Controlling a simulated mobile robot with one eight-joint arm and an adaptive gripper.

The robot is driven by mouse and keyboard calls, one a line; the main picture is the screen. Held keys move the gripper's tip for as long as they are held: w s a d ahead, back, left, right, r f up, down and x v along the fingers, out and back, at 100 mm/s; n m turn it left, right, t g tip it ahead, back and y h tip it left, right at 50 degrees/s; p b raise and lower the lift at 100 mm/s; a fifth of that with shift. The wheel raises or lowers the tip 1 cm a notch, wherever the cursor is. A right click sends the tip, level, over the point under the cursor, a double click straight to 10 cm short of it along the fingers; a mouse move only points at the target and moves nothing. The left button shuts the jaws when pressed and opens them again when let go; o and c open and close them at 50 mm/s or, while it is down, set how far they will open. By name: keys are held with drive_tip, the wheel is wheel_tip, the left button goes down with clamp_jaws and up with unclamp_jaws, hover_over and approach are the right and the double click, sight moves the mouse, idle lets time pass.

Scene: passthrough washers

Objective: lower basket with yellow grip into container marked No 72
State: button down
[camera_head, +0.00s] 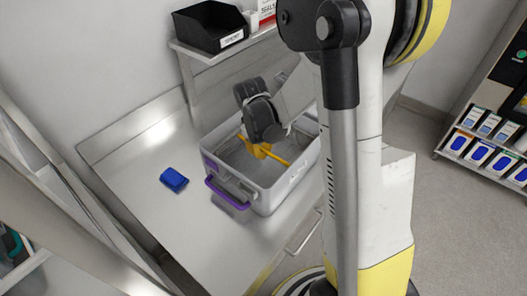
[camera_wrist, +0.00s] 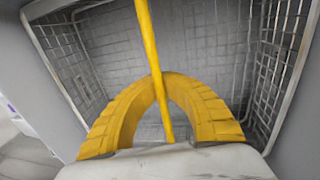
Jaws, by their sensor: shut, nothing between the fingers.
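The grey container (camera_head: 283,197) with a purple handle (camera_head: 228,195) stands on the metal counter. A mark shows on its front wall, too small to read. The wire-mesh basket (camera_wrist: 215,45) appears inside the container walls; how deep it sits is unclear. Its yellow grip (camera_wrist: 146,30) is a thin bar, also visible in the head view (camera_head: 280,160). My gripper (camera_head: 262,152) points down into the container at the bar. In the wrist view its yellow ribbed fingers (camera_wrist: 165,78) meet in an arch, and the bar crosses the tips and the arch opening. I cannot tell whether they touch.
A blue block (camera_head: 174,180) lies on the counter (camera_head: 140,205) left of the container, with bare metal around it. A shelf (camera_head: 235,47) behind holds a black bin (camera_head: 210,28) and a white-and-red box (camera_head: 264,12). A rack with boxes (camera_head: 480,140) stands at the right.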

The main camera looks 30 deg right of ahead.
drive_tip(key=shift+f, duration=0.35)
idle(0.5)
drive_tip(key=c, duration=1)
unclamp_jaws()
drive_tip(key=shift+r, duration=0.1)
drive_tip(key=shift+r+p, duration=2.15)
drive_tip(key=shift+r, duration=1.25)
